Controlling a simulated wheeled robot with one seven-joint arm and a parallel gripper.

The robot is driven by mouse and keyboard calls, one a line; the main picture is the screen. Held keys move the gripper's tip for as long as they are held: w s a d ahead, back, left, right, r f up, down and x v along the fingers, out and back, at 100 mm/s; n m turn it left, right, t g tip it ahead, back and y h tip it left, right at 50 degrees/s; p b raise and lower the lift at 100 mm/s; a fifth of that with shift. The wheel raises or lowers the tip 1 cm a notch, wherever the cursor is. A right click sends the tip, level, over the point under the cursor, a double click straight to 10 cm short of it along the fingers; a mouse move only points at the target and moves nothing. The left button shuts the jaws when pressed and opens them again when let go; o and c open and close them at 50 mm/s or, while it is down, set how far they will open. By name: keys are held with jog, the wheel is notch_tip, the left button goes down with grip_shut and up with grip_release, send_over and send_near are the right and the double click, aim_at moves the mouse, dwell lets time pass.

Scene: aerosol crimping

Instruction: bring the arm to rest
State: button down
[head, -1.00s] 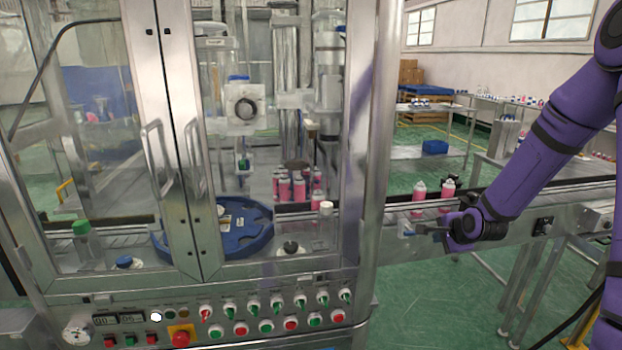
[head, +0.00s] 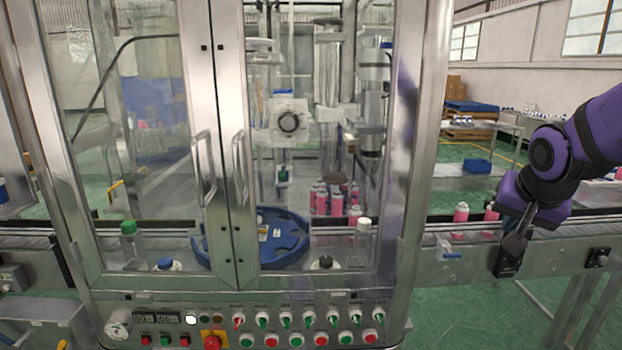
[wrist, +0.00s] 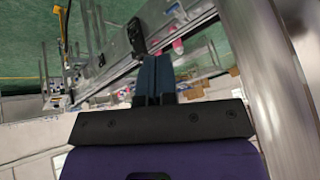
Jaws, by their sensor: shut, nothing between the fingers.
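My gripper (head: 507,268) hangs at the right of the head view, pointing down in front of the conveyor (head: 560,232), to the right of the crimping machine. Its dark fingers are together with nothing between them. In the wrist view its fingers (wrist: 153,75) also show closed side by side. Behind it, two pink cans stand on the conveyor: one pink can (head: 461,218) is in clear view, and the other pink can (head: 491,215) is close beside my wrist. I cannot tell whether the gripper touches the conveyor's side.
The crimping machine's steel post (head: 425,130) stands left of my gripper. Behind its doors are a blue star wheel (head: 285,245) and several pink cans (head: 337,203). A control panel (head: 250,320) runs along the front. Green floor (head: 450,305) lies open below the conveyor.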

jog(key=s+a+r+n+y, duration=0.1)
jog(key=s+a+r+n, duration=0.1)
jog(key=s, duration=0.6)
jog(key=s+a+r+n+g, duration=0.1)
jog(key=s+a+r+n, duration=0.1)
jog(key=s, duration=0.7)
jog(key=shift+s+a+r+n+y, duration=0.35)
jog(key=shift+r+n, duration=0.5)
jog(key=shift+n, duration=0.35)
